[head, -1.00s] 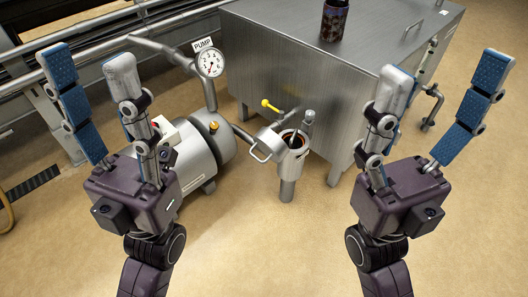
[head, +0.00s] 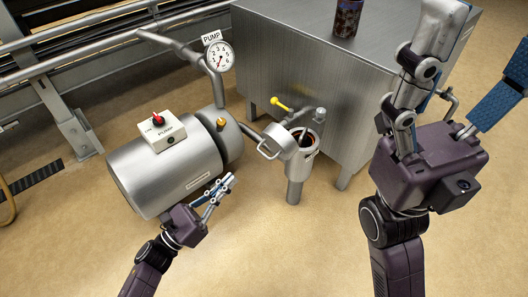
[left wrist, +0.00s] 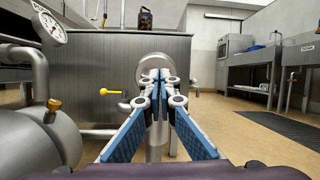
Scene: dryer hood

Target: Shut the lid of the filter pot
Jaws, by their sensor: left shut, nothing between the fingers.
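The filter pot (head: 298,185) is a steel cylinder standing on the floor in front of the steel tank, its round mouth open at the top. Its lid (head: 280,143), with a loop handle (head: 266,150), is tilted open at the left of the mouth. In the left wrist view the round lid (left wrist: 154,60) shows straight ahead behind my fingers, which hide much of the pot. My left gripper (head: 231,180) is shut and empty, left of the pot and apart from it. My right gripper (head: 486,38) is open and empty, raised at the right.
A pump (head: 165,170) with a red-knobbed switch box lies left of the pot, close to my left gripper. A gauge (head: 219,56) rises behind it. A yellow-handled valve (head: 281,104) is behind the pot. The steel tank (head: 310,75) carries a dark jar (head: 347,17). The front floor is clear.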

